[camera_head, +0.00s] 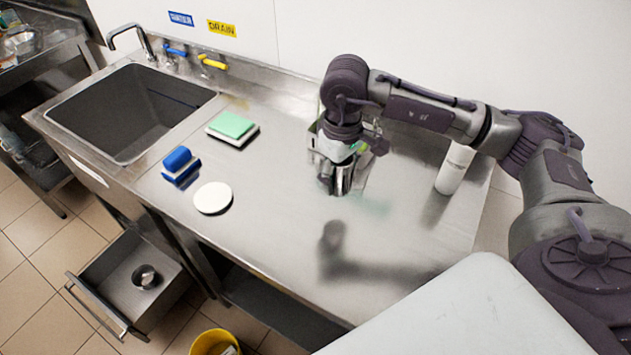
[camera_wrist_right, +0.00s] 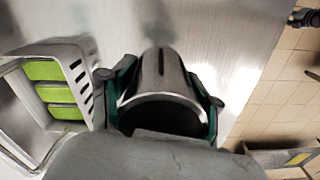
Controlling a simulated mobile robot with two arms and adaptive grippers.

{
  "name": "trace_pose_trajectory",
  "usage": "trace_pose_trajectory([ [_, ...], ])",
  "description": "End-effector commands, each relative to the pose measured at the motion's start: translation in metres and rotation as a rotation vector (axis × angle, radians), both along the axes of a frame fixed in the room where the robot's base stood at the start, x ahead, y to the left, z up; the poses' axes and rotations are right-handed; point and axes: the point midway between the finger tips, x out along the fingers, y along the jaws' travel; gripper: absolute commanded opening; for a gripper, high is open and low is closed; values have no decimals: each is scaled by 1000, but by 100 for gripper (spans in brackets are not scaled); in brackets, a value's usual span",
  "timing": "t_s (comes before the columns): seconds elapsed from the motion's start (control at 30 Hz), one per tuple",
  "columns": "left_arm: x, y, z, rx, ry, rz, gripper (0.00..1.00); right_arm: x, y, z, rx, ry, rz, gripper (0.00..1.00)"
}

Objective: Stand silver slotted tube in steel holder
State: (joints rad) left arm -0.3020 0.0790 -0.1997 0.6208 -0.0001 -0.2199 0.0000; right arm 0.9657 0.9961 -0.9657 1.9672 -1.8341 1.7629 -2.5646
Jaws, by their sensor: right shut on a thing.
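The silver slotted tube (camera_head: 343,178) is in my right gripper (camera_head: 338,160), low over the steel counter. In the right wrist view the tube (camera_wrist_right: 176,62) sits between the two dark green fingers (camera_wrist_right: 160,98), with a dark slot along its side and its dark open end toward the camera. A steel holder (camera_wrist_right: 87,72) with slotted walls stands just left of the gripper in the right wrist view, apart from the tube. In the head view the holder (camera_head: 312,129) is mostly hidden behind my right gripper. My left gripper is not in view.
The counter holds a white round disc (camera_head: 213,197), a blue-handled brush (camera_head: 179,165), a green pad (camera_head: 231,124) and a white cylinder (camera_head: 454,169). A sink (camera_head: 130,110) is at the left. Green blocks (camera_wrist_right: 56,94) lie in the holder. The counter's front middle is clear.

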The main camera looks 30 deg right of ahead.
Motion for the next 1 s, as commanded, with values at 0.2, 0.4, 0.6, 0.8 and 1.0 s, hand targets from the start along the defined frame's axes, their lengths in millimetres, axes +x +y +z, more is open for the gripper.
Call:
trace_pose_trajectory([
  [0.2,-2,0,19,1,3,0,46,37,26,-23,3,1,-1,22],
  [0.4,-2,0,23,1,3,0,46,50,34,-37,0,1,-1,22],
  [0.6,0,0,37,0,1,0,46,49,34,-63,0,4,-2,22],
  [0.8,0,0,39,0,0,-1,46,50,34,-76,-1,-1,-2,22],
  [1.0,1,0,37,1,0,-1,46,50,33,-77,-1,-1,-2,22],
])
